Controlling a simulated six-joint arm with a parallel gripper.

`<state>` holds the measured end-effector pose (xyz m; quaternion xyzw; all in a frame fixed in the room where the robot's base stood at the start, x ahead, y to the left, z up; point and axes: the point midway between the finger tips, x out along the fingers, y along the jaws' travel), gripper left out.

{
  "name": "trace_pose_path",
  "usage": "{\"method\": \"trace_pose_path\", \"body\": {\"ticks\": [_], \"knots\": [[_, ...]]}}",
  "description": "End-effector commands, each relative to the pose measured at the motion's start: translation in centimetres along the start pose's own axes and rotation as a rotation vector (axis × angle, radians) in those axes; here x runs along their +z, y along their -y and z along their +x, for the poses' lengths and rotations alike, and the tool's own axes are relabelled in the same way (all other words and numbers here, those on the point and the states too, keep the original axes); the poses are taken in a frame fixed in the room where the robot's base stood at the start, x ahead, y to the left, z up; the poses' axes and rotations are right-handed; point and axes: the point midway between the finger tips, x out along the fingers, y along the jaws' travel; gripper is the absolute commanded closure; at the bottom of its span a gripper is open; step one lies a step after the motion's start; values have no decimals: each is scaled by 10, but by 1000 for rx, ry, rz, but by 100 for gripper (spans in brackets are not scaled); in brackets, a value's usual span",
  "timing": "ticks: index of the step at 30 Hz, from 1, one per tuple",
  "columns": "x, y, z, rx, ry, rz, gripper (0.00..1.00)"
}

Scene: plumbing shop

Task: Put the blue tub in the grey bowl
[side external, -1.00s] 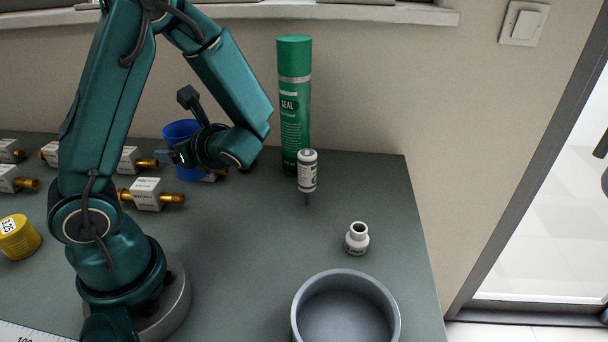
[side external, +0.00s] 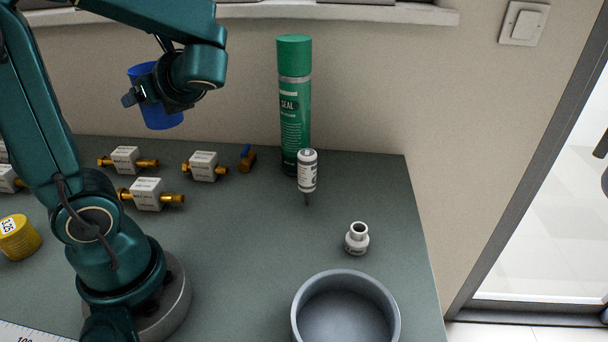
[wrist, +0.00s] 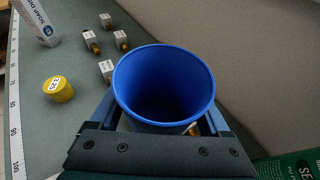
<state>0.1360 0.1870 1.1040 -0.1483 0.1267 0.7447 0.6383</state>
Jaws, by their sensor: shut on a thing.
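The blue tub (side external: 158,97) is in the air above the back left of the bench, slightly tilted in the side view. My gripper (side external: 150,98) is shut on it. In the wrist view the tub (wrist: 164,84) shows its open mouth and looks empty, held between my gripper's fingers (wrist: 165,122). The grey bowl (side external: 346,280) stands on the bench at the front right, well away from the tub. Its visible inside is empty. The bowl does not show in the wrist view.
Several boxed brass valves (side external: 146,194) lie at left. A yellow tub (side external: 18,237) is at far left.

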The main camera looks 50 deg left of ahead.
Motion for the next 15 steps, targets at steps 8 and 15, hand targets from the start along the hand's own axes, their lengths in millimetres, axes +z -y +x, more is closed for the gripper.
{"method": "trace_pose_path", "body": {"ticks": [8,15], "knots": [[17,-2,-11,32,-1,-5,72],[-2,-12,-15,141,1,-50,72]]}}
